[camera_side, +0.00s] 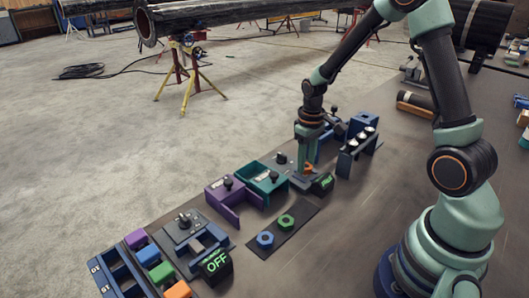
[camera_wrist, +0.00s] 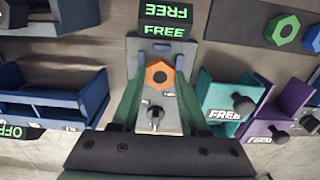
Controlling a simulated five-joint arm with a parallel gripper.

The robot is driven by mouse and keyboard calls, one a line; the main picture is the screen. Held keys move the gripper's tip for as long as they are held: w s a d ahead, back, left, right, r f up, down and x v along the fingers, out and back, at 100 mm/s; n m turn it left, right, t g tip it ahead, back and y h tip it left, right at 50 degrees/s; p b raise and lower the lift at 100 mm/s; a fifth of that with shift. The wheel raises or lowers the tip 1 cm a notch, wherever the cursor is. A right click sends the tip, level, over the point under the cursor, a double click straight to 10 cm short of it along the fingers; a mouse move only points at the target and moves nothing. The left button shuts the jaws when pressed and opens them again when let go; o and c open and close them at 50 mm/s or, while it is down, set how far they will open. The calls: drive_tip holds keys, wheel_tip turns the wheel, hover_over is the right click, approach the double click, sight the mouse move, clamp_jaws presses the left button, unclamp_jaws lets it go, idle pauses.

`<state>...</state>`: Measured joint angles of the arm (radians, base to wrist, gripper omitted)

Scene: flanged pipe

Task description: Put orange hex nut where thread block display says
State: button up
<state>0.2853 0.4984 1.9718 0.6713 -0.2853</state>
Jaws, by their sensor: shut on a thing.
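The orange hex nut (camera_wrist: 158,74) is between the fingertips of my gripper (camera_wrist: 157,78), over the grey plate of the thread block (camera_wrist: 142,48). My gripper is shut on it. Whether the nut rests on the block or is lifted a little, I cannot tell. The black display (camera_wrist: 163,20) by the block reads FREE in green. In the side view my gripper (camera_side: 309,165) is low at the block, and the display (camera_side: 322,183) is beside it. A teal tray (camera_wrist: 231,93) labelled FREE and a purple tray (camera_wrist: 290,97) labelled FIRM stand to the right in the wrist view.
A dark strip (camera_side: 259,254) holds a blue nut (camera_side: 265,239) and a green nut (camera_side: 286,222). A display reading OFF (camera_side: 215,262) stands front left, near coloured blocks. A blue tray (camera_wrist: 50,95) and a rack (camera_side: 358,148) stand close to my gripper.

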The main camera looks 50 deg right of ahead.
drive_tip(key=shift+r, duration=0.8)
drive_tip(key=w+a, duration=0.1)
drive_tip(key=w, duration=0.1)
drive_tip(key=w+a+r, duration=0.1)
drive_tip(key=w+a, duration=0.2)
drive_tip(key=shift+w+a+r, duration=0.35)
drive_tip(key=shift+w+r, duration=0.05)
drive_tip(key=w+a+r, duration=0.2)
drive_tip(key=w+a, duration=0.2)
drive_tip(key=a, duration=0.2)
drive_tip(key=shift+w+a+r, duration=0.2)
drive_tip(key=shift+w, duration=0.15)
drive_tip(key=shift+f, duration=0.1)
drive_tip(key=shift+f, duration=2)
drive_tip(key=shift+f, duration=1.3)
